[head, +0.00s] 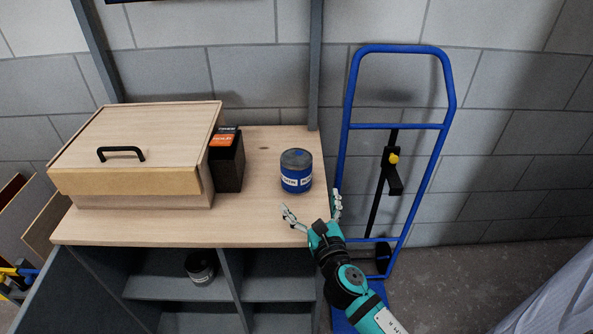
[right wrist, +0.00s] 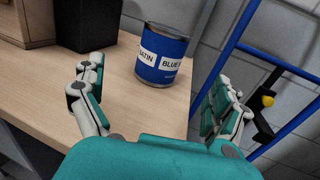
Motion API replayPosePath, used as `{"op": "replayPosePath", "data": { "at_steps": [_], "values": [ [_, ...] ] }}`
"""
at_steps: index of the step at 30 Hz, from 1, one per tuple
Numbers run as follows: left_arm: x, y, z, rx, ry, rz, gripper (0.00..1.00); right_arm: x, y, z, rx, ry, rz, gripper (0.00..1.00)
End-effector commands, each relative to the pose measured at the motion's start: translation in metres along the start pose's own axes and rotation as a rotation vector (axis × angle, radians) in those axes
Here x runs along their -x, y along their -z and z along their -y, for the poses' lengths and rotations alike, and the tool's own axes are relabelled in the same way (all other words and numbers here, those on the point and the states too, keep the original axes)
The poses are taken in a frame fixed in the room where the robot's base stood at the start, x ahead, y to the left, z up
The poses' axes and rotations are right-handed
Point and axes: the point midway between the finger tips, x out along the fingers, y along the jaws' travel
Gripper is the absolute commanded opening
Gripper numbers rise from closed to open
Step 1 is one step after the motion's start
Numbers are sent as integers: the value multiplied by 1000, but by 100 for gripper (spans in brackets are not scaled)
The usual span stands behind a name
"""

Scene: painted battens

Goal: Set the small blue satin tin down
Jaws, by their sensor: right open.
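The small blue satin tin (head: 296,172) stands upright on the wooden bench top, near its right end. It has a grey lid and a white label; in the right wrist view the tin (right wrist: 162,56) reads "SATIN BLUE". My right gripper (head: 312,205) is open and empty in front of the tin, near the bench's front right corner. In the right wrist view its fingers (right wrist: 158,98) are spread apart, with the tin beyond them and a gap between. My left gripper is not in view.
A wooden box with a black handle (head: 135,150) stands on the bench top (head: 262,215), with a black and orange box (head: 228,160) beside it. Another dark tin (head: 200,268) is on a shelf below. A blue hand truck (head: 452,100) stands right of the bench.

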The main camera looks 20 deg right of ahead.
Motion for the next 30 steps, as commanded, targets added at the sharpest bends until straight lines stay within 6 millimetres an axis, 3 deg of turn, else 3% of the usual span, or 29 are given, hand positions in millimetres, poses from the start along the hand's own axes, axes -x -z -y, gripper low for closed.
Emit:
{"op": "replayPosePath", "data": {
  "at_steps": [3,9,17,24,30],
  "values": [
    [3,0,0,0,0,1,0,-29,-2,0,-2,2,2,100],
    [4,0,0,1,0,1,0,-67,-1,1,-5,3,0,100],
    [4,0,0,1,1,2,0,-86,0,1,-6,2,-1,100],
    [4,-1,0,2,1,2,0,-121,1,5,-9,3,-1,100],
    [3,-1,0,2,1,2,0,-134,2,5,-6,2,-2,100]
  ]
}}
